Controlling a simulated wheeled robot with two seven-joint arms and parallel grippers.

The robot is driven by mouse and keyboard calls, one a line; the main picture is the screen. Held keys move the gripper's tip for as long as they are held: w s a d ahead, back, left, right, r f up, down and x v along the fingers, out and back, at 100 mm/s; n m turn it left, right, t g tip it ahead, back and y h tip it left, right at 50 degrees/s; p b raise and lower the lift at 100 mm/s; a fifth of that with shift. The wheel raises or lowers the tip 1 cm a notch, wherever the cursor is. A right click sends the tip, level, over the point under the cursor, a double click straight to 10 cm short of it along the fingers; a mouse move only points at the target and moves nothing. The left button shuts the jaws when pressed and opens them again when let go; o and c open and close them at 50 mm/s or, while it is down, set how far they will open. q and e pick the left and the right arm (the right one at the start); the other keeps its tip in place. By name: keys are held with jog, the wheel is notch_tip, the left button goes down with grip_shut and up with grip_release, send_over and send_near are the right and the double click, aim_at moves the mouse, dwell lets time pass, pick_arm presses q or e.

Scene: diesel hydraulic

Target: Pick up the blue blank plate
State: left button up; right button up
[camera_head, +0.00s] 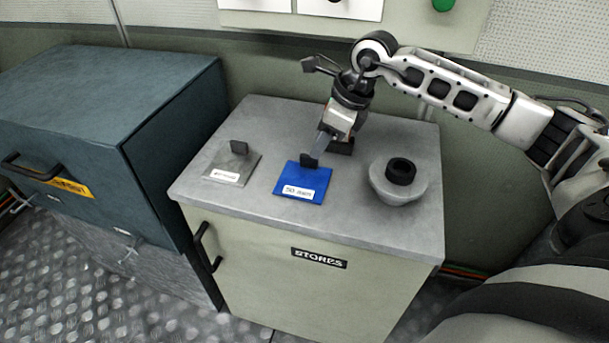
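The blue blank plate (303,182) lies flat on the top of the grey-topped cabinet (290,225). It has a white label and a small dark upright handle (308,160) at its back edge. My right gripper (314,154) reaches down from the upper right, with its fingertips at the handle. A finger covers part of the handle, and I cannot tell whether the gripper is shut on it. My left gripper is not in view.
A grey plate (232,166) with a similar handle lies left of the blue one. A round light-grey pot with a black knob (398,185) stands to the right. A teal cabinet (110,120) stands at the left.

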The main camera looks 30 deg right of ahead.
aim_at(303, 176)
jog(key=x, duration=0.5)
jog(key=shift+w+f+p, duration=0.1)
jog(key=shift+w+p, duration=0.1)
jog(key=shift+p, duration=0.1)
grip_shut()
